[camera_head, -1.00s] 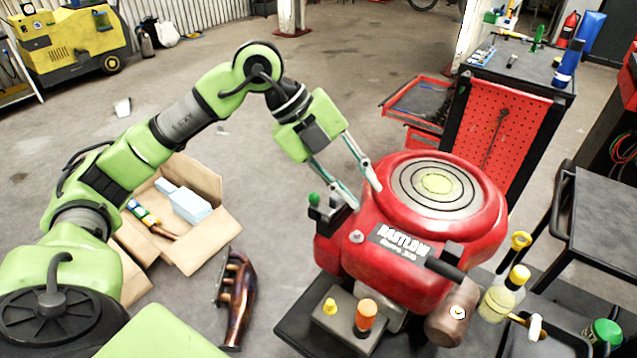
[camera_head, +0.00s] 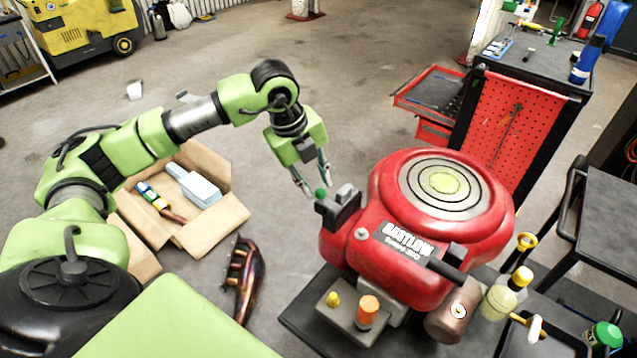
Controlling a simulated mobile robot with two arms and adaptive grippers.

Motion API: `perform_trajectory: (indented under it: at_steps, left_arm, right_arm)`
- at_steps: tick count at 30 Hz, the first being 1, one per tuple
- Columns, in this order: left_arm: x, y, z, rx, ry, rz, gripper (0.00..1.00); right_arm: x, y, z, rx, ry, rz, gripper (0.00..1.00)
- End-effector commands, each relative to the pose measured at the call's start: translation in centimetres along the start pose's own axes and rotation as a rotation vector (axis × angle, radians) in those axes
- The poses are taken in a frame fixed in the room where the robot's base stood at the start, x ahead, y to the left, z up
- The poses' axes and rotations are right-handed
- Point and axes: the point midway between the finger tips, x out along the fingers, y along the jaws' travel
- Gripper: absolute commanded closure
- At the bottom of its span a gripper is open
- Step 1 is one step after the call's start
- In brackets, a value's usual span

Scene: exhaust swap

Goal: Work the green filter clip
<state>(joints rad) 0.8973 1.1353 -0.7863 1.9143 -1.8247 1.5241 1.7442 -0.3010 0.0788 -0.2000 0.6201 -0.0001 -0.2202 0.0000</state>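The green filter clip (camera_head: 321,193) is a small rounded green knob on the black filter housing (camera_head: 338,209), at the left side of the red engine (camera_head: 400,262). My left gripper (camera_head: 317,188) points down at the clip from above and behind. Its two thin fingers are apart, with the tips close to the knob. I cannot tell whether a finger touches it. My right gripper is not in view.
A grey block (camera_head: 346,192) stands on the housing beside the clip. A red tool cart (camera_head: 508,129) stands behind right.

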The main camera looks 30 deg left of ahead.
Motion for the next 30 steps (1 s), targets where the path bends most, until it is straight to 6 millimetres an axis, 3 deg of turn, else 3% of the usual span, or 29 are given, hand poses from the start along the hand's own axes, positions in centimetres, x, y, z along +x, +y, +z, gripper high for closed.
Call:
perform_trajectory:
  at_steps: [6,16,17,20,25,30]
  left_arm:
    - [2.3,-0.1,-0.1,0.0,0.002,0.0,0.74]
    - [2.8,0.0,0.0,0.001,0.001,-0.001,0.74]
    - [2.8,0.0,0.0,0.001,0.001,-0.001,0.77]
    - [2.8,0.0,0.0,0.001,0.001,-0.001,1.0]
    - [2.8,0.1,0.2,0.0,0.0,0.0,1.0]
    - [2.8,1.2,2.8,-0.004,-0.002,0.002,1.0]
  right_arm:
    - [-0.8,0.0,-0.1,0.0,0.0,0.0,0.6]
    - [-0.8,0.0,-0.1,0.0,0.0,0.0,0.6]
    - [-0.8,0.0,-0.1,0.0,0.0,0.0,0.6]
    - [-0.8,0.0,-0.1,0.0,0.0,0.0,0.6]
    - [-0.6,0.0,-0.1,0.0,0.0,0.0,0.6]
    - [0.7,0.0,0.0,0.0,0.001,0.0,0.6]
